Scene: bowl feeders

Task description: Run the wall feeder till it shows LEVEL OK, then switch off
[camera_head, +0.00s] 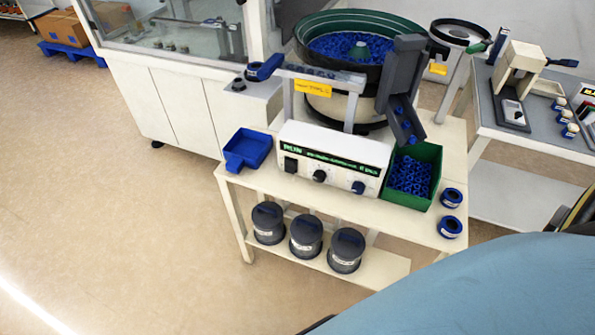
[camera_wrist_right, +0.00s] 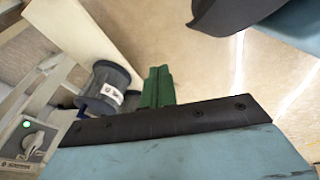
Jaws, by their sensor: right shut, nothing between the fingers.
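In the head view a bowl feeder (camera_head: 309,31) full of blue ring-like parts stands on a cream table. Its white control box (camera_head: 334,157) has a dark switch (camera_head: 290,165) at the left, two knobs (camera_head: 320,176) and a dark strip with green lettering too small to read surely. A green bin (camera_head: 428,151) of blue parts sits below the dark chute (camera_head: 402,85). In the right wrist view my right gripper (camera_wrist_right: 158,72) has green fingers, shut and empty. A control panel (camera_wrist_right: 30,140) with a lit green lamp and a knob shows at its left edge. My left gripper is out of view.
Several dark canisters (camera_head: 306,236) stand on the lower shelf; one canister (camera_wrist_right: 108,88) is near my right fingers in the wrist view. A blue tray (camera_head: 247,149) and blue rings (camera_head: 451,227) lie on the table top. A side bench (camera_head: 545,130) stands right.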

